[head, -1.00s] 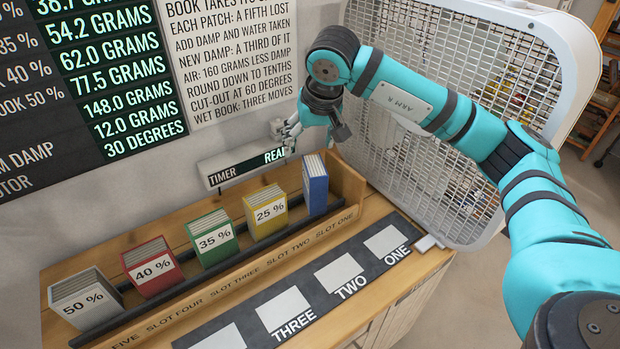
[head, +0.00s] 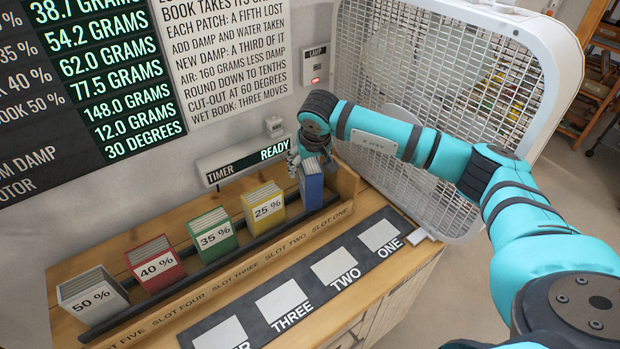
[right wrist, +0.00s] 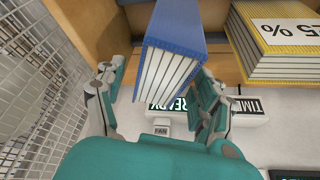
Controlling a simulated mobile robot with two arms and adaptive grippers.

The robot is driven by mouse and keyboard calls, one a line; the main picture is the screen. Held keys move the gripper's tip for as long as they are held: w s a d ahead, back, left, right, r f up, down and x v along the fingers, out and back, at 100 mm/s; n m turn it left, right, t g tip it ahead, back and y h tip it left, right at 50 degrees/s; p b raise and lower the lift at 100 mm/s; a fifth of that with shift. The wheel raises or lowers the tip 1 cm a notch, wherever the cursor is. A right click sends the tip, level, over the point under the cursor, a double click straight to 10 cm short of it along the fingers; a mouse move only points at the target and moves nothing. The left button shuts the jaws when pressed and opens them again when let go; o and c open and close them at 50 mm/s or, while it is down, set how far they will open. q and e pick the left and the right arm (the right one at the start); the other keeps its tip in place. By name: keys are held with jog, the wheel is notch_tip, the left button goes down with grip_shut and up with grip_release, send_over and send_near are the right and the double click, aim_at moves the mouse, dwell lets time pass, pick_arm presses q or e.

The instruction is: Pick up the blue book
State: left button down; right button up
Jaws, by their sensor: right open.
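The blue book (head: 312,190) stands upright in slot one, at the right end of the wooden rack (head: 345,185). My right gripper (head: 306,162) is right at the book's top, coming from above and behind. In the right wrist view the blue book (right wrist: 172,45) shows its blue cover and white page edges between the two open fingers of the gripper (right wrist: 158,78). The right-hand finger is close beside the cover; I cannot tell whether it touches. The left-hand finger stands apart from the book. My left gripper is not in view.
Yellow (head: 264,209), green (head: 213,234), red (head: 156,264) and white (head: 92,294) books stand leftward in the rack. A white fan with a mesh grille (head: 440,110) stands close on the right. The timer box (head: 245,160) is on the wall behind. The marked dark strip (head: 312,288) in front is empty.

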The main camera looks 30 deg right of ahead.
jog(key=p+x, duration=0.1)
jog(key=x, duration=0.3)
jog(key=shift+s+f, duration=0.1)
jog(key=shift+s, duration=0.1)
grip_shut()
